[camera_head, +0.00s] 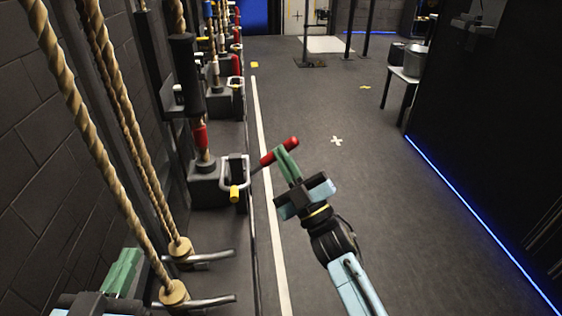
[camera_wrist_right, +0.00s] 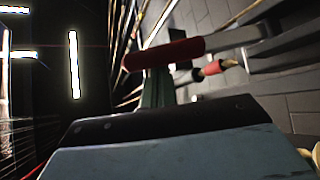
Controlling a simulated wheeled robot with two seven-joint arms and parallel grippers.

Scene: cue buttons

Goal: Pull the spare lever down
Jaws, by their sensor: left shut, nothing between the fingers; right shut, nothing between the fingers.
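A lever with a red grip (camera_head: 280,151) sticks out from the nearest dark block in the rope row, rising slightly toward the aisle. I take it for the spare lever, though no label is readable. My right gripper (camera_head: 284,152) is shut with its green fingertips at the red grip, not clasping it. In the right wrist view the red grip (camera_wrist_right: 163,53) lies across the tip of the green fingers (camera_wrist_right: 156,88); I cannot tell whether they touch. My left gripper (camera_head: 124,270) is shut and empty at the lower left, beside the ropes.
Thick ropes (camera_head: 108,130) and metal pegs (camera_head: 205,299) stand at the left. A dark panel (camera_head: 490,150) bounds the right. The floor (camera_head: 385,200) between is clear.

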